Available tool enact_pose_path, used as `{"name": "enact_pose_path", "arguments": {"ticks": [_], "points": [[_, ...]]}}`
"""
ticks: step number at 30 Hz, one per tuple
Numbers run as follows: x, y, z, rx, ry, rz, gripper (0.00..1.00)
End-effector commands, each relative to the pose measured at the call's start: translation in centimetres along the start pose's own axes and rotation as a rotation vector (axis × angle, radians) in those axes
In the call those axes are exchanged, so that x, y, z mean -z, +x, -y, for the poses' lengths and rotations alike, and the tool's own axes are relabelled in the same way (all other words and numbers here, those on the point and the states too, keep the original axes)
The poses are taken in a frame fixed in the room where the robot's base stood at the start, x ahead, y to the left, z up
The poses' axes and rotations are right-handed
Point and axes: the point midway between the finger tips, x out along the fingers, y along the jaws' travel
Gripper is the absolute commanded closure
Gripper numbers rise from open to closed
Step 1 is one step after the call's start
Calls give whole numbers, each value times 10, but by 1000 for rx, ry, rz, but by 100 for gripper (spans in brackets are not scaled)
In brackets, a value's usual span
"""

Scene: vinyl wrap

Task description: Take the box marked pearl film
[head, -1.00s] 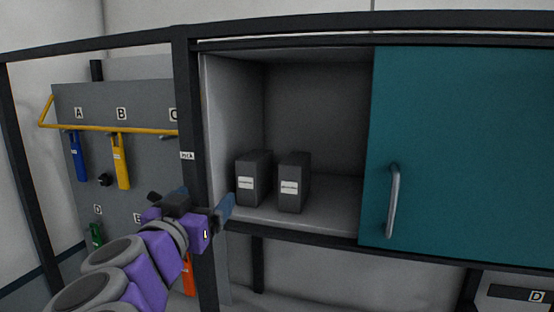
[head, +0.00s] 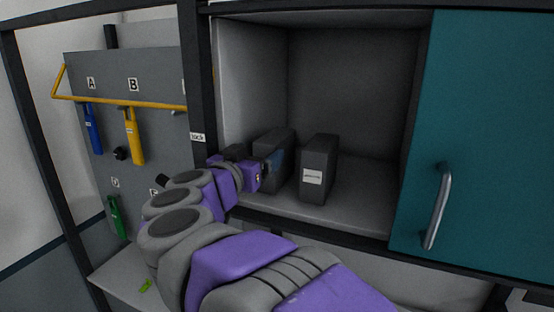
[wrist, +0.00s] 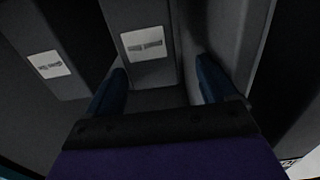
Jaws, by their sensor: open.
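Two dark grey boxes stand upright in the open cabinet, each with a white label on its front. In the head view, the left box (head: 280,139) is partly hidden by my gripper (head: 272,166), and the right box (head: 319,150) is clear. In the wrist view, my gripper (wrist: 160,68) is open, with a blue finger on each side of one box (wrist: 146,16), apart from it. The other box (wrist: 55,25) is to the left there, outside the fingers. The label lettering is too small and blurred for me to read for sure.
The cabinet's left wall (head: 235,75) and dark post (head: 197,90) are close to my arm. A teal sliding door (head: 440,120) with a handle (head: 438,205) covers the right side. Bare shelf (head: 365,195) lies right of the boxes. A tool board (head: 140,80) hangs at left.

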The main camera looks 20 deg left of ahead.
Motion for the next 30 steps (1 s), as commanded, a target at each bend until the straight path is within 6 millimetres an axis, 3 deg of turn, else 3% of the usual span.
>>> {"name": "enact_pose_path", "arguments": {"ticks": [11, 21, 27, 30], "points": [[2, 27, -4, 2, 4, 0, 11], [2, 69, -1, 1, 0, 0, 11], [3, 69, -4, 2, 2, -1, 11], [4, 69, -6, 2, 3, -1, 19]]}}
